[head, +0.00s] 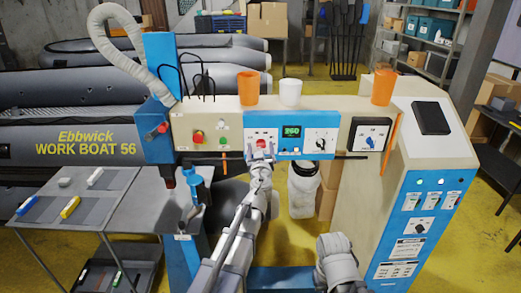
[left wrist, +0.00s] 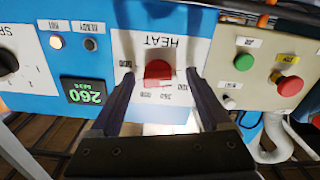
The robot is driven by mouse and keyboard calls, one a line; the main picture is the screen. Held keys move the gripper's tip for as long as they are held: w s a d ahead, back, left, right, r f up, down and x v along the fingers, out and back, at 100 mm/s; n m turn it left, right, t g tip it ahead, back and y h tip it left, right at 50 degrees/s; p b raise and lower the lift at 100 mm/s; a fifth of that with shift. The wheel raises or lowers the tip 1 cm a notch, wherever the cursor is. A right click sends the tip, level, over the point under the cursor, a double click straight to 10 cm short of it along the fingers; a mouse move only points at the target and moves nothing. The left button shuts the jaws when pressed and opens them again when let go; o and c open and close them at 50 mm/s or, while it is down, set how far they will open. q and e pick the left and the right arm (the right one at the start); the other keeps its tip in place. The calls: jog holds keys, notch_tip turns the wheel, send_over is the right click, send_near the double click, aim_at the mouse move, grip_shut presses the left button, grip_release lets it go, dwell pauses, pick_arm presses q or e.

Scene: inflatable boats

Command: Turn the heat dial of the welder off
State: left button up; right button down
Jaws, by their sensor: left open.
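The welder's front panel (head: 228,134) stands ahead of me. Its red heat dial (left wrist: 158,72) is on a white plate lettered HEAT, upside down in the left wrist view. The dial also shows in the head view (head: 261,144), partly behind my gripper. My left gripper (head: 262,154) is at the panel. In the left wrist view its open fingers (left wrist: 159,80) lie one on each side of the dial, with gaps between them and it. Whether the fingertips reach the dial's depth, I cannot tell. The dial's exact setting is too small to read.
A green display (left wrist: 83,92) reading 260 is beside the dial. A red mushroom button (left wrist: 288,85) and green button (left wrist: 244,60) are on the other side. Orange cups (head: 248,88) and a white cup (head: 290,92) stand on top. A grey table (head: 120,215) is at left.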

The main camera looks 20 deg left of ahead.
pick_arm(q)
jog(key=v, duration=0.7)
jog(key=shift+s, duration=0.4)
jog(key=shift+d, duration=0.15)
jog(key=s+d+f+m+g+b, duration=0.1)
jog(key=s+d+f+g+b, duration=0.1)
jog(key=s+f+g, duration=0.45)
jog(key=s+d+f+m+g+b, duration=0.15)
jog(key=s+f+g, duration=0.25)
jog(key=s+f, duration=0.55)
jog(key=s+d+f+m+g+h, duration=0.3)
jog(key=s+d+f+m+g, duration=0.3)
jog(key=s+d+f, duration=0.4)
jog(key=s+d+g, duration=0.1)
jog(key=s, duration=0.2)
jog(key=shift+m+h+b, duration=0.35)
jog(key=shift+h+b, duration=0.05)
